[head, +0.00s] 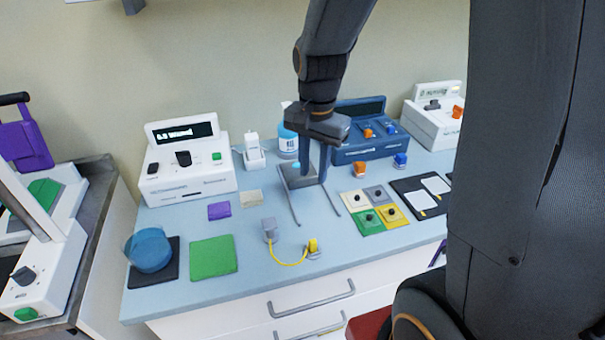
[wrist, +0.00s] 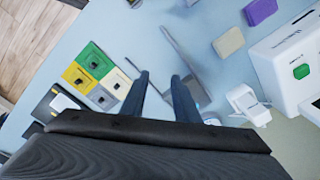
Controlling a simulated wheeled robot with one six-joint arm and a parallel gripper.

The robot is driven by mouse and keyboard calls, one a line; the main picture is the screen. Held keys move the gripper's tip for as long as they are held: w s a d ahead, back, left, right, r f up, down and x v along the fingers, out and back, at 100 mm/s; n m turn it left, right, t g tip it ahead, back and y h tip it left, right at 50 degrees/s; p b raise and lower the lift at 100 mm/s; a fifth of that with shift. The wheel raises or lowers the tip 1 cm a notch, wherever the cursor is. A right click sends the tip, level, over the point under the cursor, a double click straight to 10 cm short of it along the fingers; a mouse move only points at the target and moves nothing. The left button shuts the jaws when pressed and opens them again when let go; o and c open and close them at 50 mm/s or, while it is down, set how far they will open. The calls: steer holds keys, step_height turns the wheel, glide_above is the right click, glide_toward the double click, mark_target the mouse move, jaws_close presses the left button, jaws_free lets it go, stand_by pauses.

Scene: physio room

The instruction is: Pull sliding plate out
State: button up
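The sliding plate (head: 292,182) is a dark grey plate between two thin grey rails (head: 287,206) on the blue worktop, near the middle. It is partly hidden behind my gripper in the head view. In the wrist view a grey strip that looks like part of the plate (wrist: 187,60) runs beside the right finger. My gripper (head: 314,183) points down over the plate area, its two fingers apart with nothing seen between them. The fingertips also show in the wrist view (wrist: 160,77). I cannot tell whether they touch the plate.
Coloured tiles with black knobs (head: 373,218) lie right of the rails. A grey block and yellow plug joined by a cable (head: 288,264) lie in front. A white device (head: 187,165) and a blue device (head: 368,148) stand behind. A bottle (head: 287,135) stands close behind the gripper.

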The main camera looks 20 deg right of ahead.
mark_target(299, 171)
steer(key=w+m, duration=0.8)
steer(key=shift+a+f+g, duration=0.1)
steer(key=shift+f+g, duration=0.15)
steer(key=shift+g, duration=0.05)
steer(key=shift+f+p, duration=0.75)
steer(key=shift+f, duration=3.05)
jaws_close()
